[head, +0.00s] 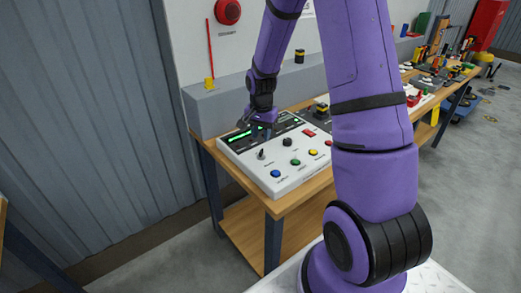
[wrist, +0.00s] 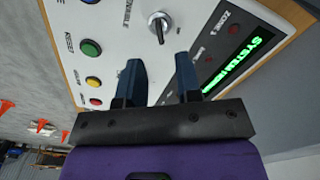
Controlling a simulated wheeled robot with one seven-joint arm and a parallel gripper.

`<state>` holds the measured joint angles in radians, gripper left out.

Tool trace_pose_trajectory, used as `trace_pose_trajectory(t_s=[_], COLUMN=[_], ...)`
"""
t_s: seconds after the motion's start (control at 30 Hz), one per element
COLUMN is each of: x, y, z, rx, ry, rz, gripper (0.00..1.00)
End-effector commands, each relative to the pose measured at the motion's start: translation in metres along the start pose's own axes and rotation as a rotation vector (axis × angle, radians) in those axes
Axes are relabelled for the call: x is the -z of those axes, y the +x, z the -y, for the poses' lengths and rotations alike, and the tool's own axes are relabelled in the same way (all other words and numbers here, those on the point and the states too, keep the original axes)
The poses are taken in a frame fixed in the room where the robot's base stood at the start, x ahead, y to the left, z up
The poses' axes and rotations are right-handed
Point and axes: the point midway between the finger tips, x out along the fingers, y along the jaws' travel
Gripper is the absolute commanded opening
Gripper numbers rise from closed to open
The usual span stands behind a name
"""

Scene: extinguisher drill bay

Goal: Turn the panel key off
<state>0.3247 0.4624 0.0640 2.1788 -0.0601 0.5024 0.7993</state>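In the head view the key (head: 261,154) stands at the panel's left part, left of a black knob. My gripper (wrist: 158,62) is open, with its two blue fingers apart and nothing between them. The fingers point toward the key and do not appear to touch it. In the head view my gripper (head: 262,127) is over the back of the panel near the lit display.
Blue (head: 275,173), green (head: 295,162), yellow (head: 313,152) and red buttons line the panel's front. A green-lit display (wrist: 235,62) lies beside the key. The panel sits on a wooden bench (head: 300,200) against a grey ledge. More devices stand farther right.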

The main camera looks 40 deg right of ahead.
Motion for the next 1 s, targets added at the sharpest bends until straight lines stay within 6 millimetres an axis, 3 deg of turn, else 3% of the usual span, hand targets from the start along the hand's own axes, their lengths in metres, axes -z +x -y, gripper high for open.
trace_pose_trajectory(t_s=[0.2,0.4,0.83,1.0], x=[-0.001,0.0,0.0,0.0], y=[0.04,0.061,0.069,0.069], z=[-0.001,0.0,0.0,0.0], rx=[-0.003,0.0,0.0,0.001], ry=[0.0,-0.001,-0.001,-0.001], rz=[0.003,0.001,0.0,0.0], gripper=[0.32,0.32,0.32,0.0])
